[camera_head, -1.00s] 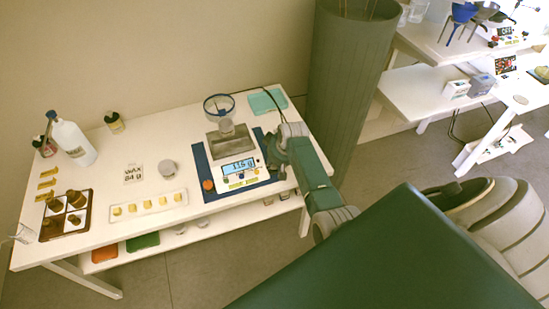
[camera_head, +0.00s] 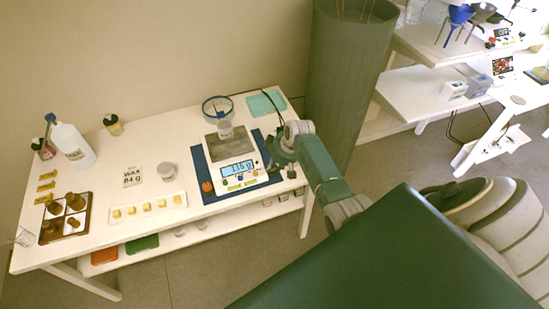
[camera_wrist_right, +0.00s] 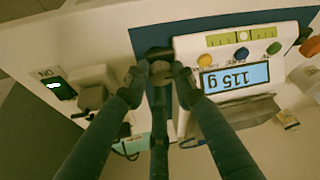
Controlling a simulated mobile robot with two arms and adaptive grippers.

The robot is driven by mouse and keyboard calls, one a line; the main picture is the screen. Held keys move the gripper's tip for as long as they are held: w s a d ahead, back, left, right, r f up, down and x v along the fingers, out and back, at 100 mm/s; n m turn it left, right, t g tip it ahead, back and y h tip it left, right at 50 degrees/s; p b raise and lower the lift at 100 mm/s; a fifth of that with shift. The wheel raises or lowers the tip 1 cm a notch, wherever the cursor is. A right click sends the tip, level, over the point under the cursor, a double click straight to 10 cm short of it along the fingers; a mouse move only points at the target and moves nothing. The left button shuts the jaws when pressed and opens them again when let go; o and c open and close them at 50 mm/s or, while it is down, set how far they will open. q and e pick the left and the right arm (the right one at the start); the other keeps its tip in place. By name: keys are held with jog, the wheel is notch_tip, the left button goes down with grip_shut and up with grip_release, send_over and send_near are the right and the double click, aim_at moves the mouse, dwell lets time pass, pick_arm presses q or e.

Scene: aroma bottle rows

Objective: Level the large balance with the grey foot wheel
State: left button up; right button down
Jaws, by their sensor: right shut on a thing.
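The large balance (camera_head: 236,166) stands on a blue mat (camera_head: 208,157) on the white table, with a small jar (camera_head: 225,128) on its pan. Its blue display (camera_wrist_right: 236,77) reads about 115 g; any decimal point is unclear. The fingers partly hide the wheel. My left gripper is out of view.
An orange wheel (camera_head: 206,187) is at the balance's other front corner. A ring-topped stand (camera_head: 217,107) is behind the balance. A wax card (camera_head: 133,175) lies to the left.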

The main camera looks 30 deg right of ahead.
jog(key=c, duration=1.5)
grip_release()
jog(key=shift+w+a, duration=0.15)
jog(key=shift+o, duration=0.2)
jog(key=v, duration=1.2)
